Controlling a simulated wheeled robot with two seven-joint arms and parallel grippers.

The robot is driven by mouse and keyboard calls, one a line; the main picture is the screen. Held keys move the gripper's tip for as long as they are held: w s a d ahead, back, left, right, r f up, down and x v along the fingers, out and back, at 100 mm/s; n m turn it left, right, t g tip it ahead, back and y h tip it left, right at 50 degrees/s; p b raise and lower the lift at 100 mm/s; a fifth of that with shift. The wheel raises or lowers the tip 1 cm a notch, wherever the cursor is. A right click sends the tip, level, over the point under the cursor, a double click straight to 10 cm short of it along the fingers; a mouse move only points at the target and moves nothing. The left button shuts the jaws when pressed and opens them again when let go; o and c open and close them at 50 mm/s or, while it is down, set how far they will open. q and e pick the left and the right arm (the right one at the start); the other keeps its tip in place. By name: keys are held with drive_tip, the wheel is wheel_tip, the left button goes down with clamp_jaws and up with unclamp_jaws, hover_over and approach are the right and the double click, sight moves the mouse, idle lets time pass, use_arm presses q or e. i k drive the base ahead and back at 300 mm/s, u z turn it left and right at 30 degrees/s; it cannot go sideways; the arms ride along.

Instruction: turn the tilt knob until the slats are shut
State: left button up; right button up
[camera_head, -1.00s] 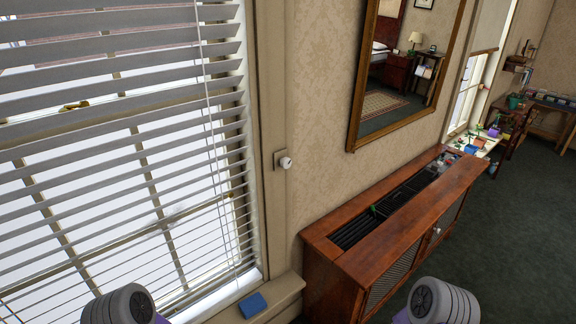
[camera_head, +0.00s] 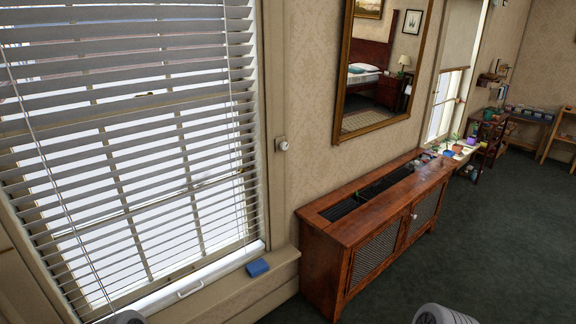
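The tilt knob (camera_head: 282,145) is a small white round knob on a square plate, set on the window frame's right side. The blind's slats (camera_head: 130,135) hang in front of the window at the left. They are open, with bright gaps between them. Neither gripper is in view. Only rounded grey parts of my arms show at the bottom edge. Nothing touches the knob.
A blue object (camera_head: 258,267) lies on the window sill (camera_head: 222,292). A wooden cabinet (camera_head: 345,236) stands right of the window, below a framed mirror (camera_head: 343,95). Dark carpet (camera_head: 478,240) is clear at the right.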

sight(283, 146)
drive_tip(key=z, duration=1.1)
drive_tip(key=i, duration=1.15)
drive_tip(key=u, duration=0.05)
